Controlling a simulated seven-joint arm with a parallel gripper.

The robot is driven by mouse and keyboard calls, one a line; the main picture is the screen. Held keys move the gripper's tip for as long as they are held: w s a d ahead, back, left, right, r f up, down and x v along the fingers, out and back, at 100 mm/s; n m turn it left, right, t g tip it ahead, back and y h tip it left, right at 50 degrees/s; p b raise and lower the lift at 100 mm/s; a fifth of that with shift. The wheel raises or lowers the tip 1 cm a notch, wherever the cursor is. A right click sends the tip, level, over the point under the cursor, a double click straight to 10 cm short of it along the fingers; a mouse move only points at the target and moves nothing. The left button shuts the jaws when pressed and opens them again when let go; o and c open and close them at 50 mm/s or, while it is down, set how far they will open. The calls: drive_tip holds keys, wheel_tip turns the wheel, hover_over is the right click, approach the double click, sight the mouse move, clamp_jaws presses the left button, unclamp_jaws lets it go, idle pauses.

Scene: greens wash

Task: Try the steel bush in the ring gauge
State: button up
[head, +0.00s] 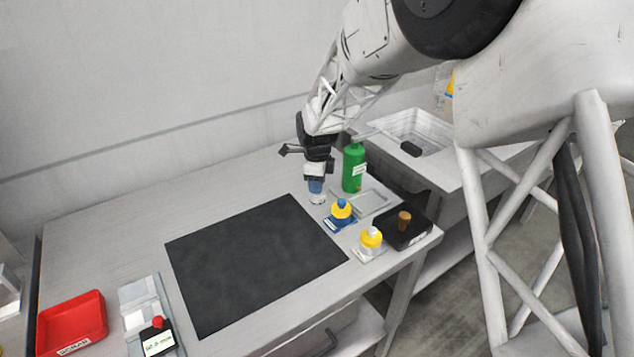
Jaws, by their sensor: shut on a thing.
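My gripper (316,187) points down just beyond the black mat's far right corner, its blue fingertips low over the bench. It is shut on a small pale, round piece (318,199), which looks like the steel bush. I cannot tell whether that piece touches the bench. I cannot tell for certain which item is the ring gauge.
A green bottle (353,169) and a shallow grey tray (374,201) stand right of the gripper. A black block with a brown knob (414,236) sits at the bench's right corner. The black mat (255,260) is bare. A red tray (72,322) is at far left.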

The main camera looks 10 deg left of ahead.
drive_tip(key=shift+f, duration=0.6)
idle(1.1)
drive_tip(key=shift+r, duration=0.7)
idle(0.5)
drive_tip(key=shift+w, duration=0.1)
idle(0.6)
drive_tip(key=shift+d+f, duration=0.1)
drive_tip(key=shift+f, duration=0.55)
idle(2.1)
drive_tip(key=shift+r, duration=0.85)
idle(0.5)
